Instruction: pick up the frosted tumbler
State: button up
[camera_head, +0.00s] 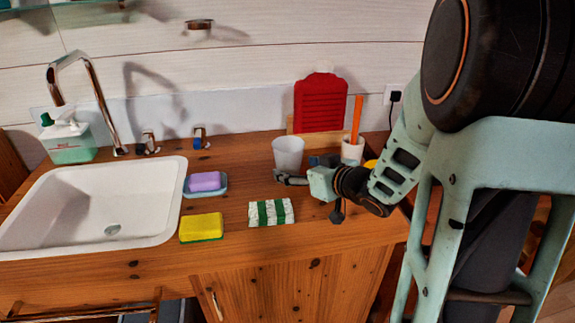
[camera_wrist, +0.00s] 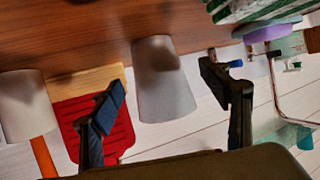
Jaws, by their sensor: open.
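The frosted tumbler (camera_head: 288,154) is a pale, translucent cup, wider at the top, standing upright on the wooden counter behind the sink's right side. My gripper (camera_head: 298,171) is low over the counter, just in front and to the right of it. In the wrist view, which is turned upside down, the tumbler (camera_wrist: 163,85) appears between the two open fingers (camera_wrist: 165,95), with a gap on each side. The fingers do not visibly touch it. How deep it sits between them I cannot tell.
A white cup (camera_head: 352,151) with an orange stick stands close on the right. A red board (camera_head: 319,103) leans behind. A green-and-white packet (camera_head: 270,212), yellow sponge (camera_head: 201,227) and purple soap in a dish (camera_head: 205,182) lie in front and left, beside the white sink (camera_head: 150,212).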

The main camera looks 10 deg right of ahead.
jog(key=x, duration=0.1)
jog(key=b+x, duration=0.1)
jog(key=x, duration=0.3)
jog(key=shift+w+r, duration=0.25)
jog(key=shift+w, duration=0.1)
jog(key=shift+d, duration=0.1)
jog(key=c, duration=1.5)
jog(key=shift+r, duration=0.1)
